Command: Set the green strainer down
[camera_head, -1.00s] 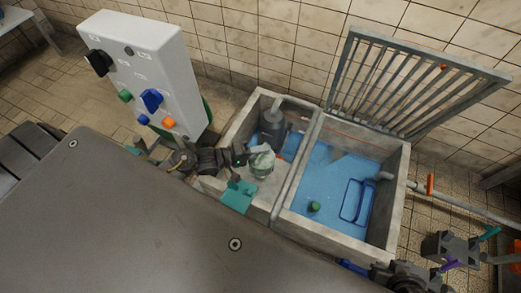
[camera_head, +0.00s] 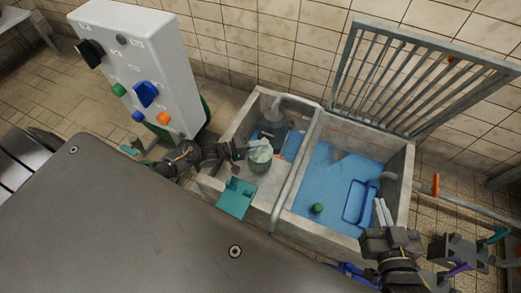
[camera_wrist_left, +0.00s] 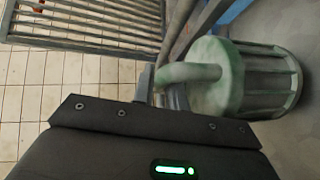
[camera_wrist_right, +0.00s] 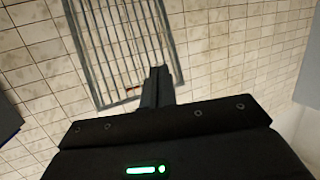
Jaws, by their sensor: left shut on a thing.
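The green strainer (camera_head: 261,152), a pale green ribbed basket with a hooked handle, is at the left part of the concrete pit, in front of the grey pump. My left gripper (camera_head: 238,151) is shut on its handle. In the left wrist view the strainer (camera_wrist_left: 245,80) lies sideways in the picture, its handle running to the fingers (camera_wrist_left: 150,85). I cannot tell whether its base touches the surface below. My right gripper (camera_head: 383,211) is over the pit's front right edge, empty, its fingers close together; they also show in the right wrist view (camera_wrist_right: 157,86).
The grey pump (camera_head: 273,124) stands behind the strainer. A teal plate (camera_head: 236,199) lies at the pit's front left. The blue water compartment (camera_head: 330,180) holds a green-topped item (camera_head: 317,208) and a blue frame (camera_head: 360,202). A raised grate (camera_head: 415,85) and a white control cabinet (camera_head: 150,70) flank the pit.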

